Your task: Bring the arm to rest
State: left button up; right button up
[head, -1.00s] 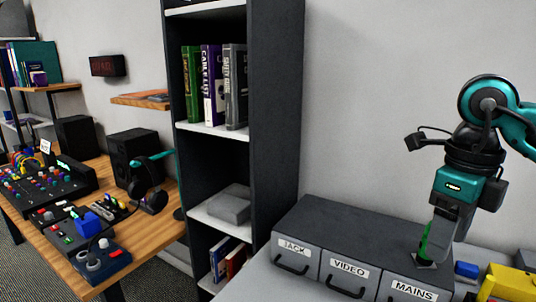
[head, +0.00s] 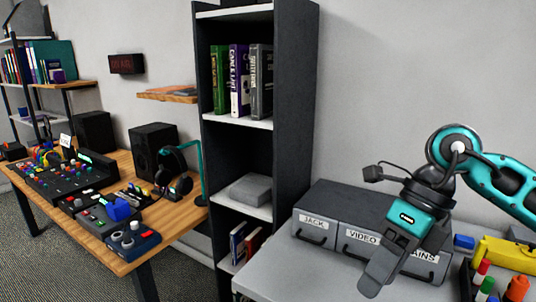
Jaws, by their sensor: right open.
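My right gripper (head: 376,282) reaches in from the right on a teal and black arm. It is tilted, with its fingers pointing down and left, in front of the dark drawer unit (head: 348,203). The fingers overlap in this view and no object shows between them. The gripper and wrist cover part of the VIDEO and MAINS drawer fronts. The JACK label (head: 315,223) is in clear view. I cannot tell how high the fingers are above the grey tabletop (head: 290,279). My left gripper is not in view.
A yellow case (head: 508,255), a blue block (head: 464,242) and several coloured marker-like things (head: 481,270) are at the right. A tall dark shelf (head: 296,110) with books stands left of the drawers. A wooden desk (head: 172,222) with audio gear is farther left. The tabletop's front left is bare.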

jog(key=s+a+r+m+g+y, duration=0.1)
jog(key=s+a+m+g+y, duration=0.2)
jog(key=a+y, duration=1.1)
jog(key=w+d+f+m+t+h, duration=0.1)
jog(key=w+d+f+m+t, duration=0.15)
jog(key=m+t, duration=0.85)
jog(key=w+d+f+m+t+h, duration=0.2)
jog(key=w+f+m+t, duration=0.2)
jog(key=m+t, duration=0.7)
jog(key=s+d+f+m+h, duration=0.1)
jog(key=d+f+m+h, duration=0.4)
jog(key=f+m+h, duration=0.4)
jog(key=s+d+f+m+g+h, duration=0.2)
jog(key=s+f, duration=0.4)
jog(key=f, duration=0.3)
jog(key=s+d+f+m+g+h, duration=0.2)
jog(key=s+d+f+m+g, duration=0.2)
jog(key=f, duration=0.5)
jog(key=shift+s+f+m+h, duration=0.15)
jog(key=shift+s+m+h, duration=0.25)
jog(key=shift+s+m, duration=0.7)
